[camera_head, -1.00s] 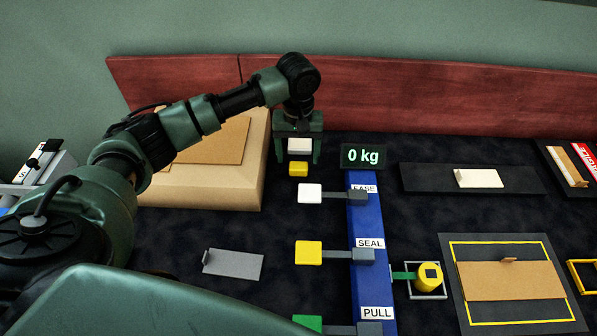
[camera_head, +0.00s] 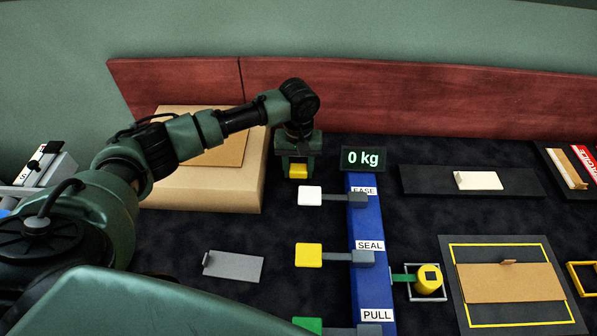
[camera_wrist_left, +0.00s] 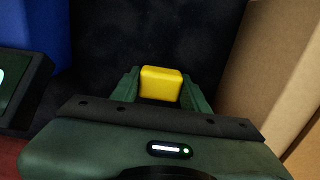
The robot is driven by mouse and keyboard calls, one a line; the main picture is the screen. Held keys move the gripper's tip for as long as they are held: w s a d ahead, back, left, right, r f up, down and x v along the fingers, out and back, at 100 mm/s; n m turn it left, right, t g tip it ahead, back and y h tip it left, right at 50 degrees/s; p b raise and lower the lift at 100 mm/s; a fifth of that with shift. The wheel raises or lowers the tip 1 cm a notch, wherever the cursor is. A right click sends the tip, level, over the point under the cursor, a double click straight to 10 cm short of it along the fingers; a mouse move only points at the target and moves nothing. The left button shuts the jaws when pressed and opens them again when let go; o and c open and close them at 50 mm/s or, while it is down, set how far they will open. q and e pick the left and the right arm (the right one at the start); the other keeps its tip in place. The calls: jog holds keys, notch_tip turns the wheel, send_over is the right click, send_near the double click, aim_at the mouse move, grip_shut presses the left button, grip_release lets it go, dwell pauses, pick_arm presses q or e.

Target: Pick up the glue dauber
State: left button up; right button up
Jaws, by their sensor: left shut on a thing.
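The glue dauber (camera_head: 298,171) shows as a small yellow block at the back of the dark table, left of the weight display. My left gripper (camera_head: 298,175) points down over it, with one finger on each side, and is shut on it. In the left wrist view the yellow end of the dauber (camera_wrist_left: 161,84) sits between the two green fingers (camera_wrist_left: 160,91). The gripper hides the rest of the dauber. I cannot tell whether it touches the table. My right gripper is not in view.
A cardboard box (camera_head: 200,188) stands close on the left of the gripper. The "0 kg" display (camera_head: 363,159) and a blue bar (camera_head: 367,222) with levers stand on the right. A grey plate (camera_head: 233,266) lies nearer. The dark table between is bare.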

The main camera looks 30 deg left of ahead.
aim_at(299, 167)
pick_arm(q)
notch_tip(299, 167, up, 20)
dwell(0.5)
jog(key=o, duration=0.5)
jog(key=c, duration=0.3)
jog(key=shift+c, duration=0.2)
